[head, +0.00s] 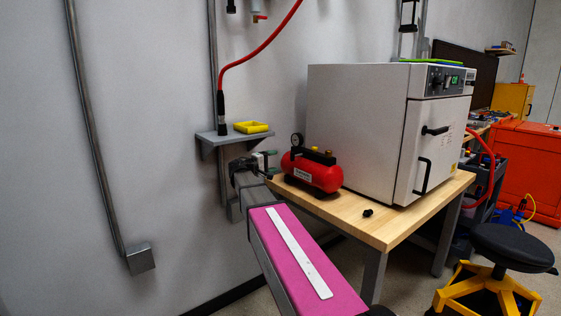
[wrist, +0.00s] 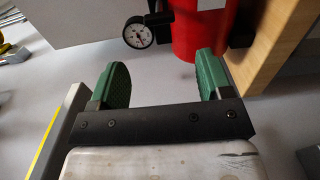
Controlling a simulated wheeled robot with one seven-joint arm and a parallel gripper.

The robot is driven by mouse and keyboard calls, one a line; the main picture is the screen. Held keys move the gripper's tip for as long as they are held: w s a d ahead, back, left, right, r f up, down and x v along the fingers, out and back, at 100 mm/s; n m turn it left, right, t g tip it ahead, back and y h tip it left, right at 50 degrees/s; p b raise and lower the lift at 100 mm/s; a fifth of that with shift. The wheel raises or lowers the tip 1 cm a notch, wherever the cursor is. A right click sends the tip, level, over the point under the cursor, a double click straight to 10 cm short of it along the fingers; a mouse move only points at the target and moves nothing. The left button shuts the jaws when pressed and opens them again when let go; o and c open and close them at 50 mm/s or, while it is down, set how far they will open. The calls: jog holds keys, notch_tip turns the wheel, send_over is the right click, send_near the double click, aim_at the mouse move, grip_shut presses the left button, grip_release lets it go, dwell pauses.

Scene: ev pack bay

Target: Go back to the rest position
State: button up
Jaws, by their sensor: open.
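My gripper (wrist: 160,78) shows in the wrist view with its two green-padded fingers apart and nothing between them. In the head view my gripper (head: 268,160) is at the far end of my pink-covered arm, by the wall shelf and the left end of the wooden bench. A red air tank (head: 318,171) with a gauge stands on the bench just right of the gripper. The tank (wrist: 200,35) and its gauge (wrist: 138,32) also show past the fingertips in the wrist view. I cannot tell the exact gap between fingers and tank.
A white oven (head: 355,130) stands on the wooden bench (head: 400,222). A small grey wall shelf (head: 215,139) holds a yellow tray (head: 251,127) and a black hose end (head: 221,108). A small black knob (head: 368,212) lies on the bench. A black-seated stool (head: 512,247) stands at right.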

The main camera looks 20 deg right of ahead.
jog(key=shift+s+a, duration=0.25)
jog(key=shift+a, duration=0.45)
jog(key=s+a+f+m+g+y, duration=0.1)
jog(key=s+f+y, duration=0.2)
jog(key=s+f, duration=0.35)
jog(key=s+f+g+y, duration=0.1)
jog(key=s+f+y, duration=0.25)
jog(key=f, duration=0.65)
jog(key=s+a+f+m+g+y, duration=0.1)
jog(key=s+f+g+y, duration=0.1)
jog(key=s+f, duration=0.5)
jog(key=s+a+f+m+g+y, duration=0.2)
jog(key=s+a+f+y, duration=0.6)
jog(key=s+f, duration=0.3)
jog(key=shift+s+a+f, duration=0.35)
jog(key=shift+s+a, duration=0.45)
jog(key=shift+s, duration=0.3)
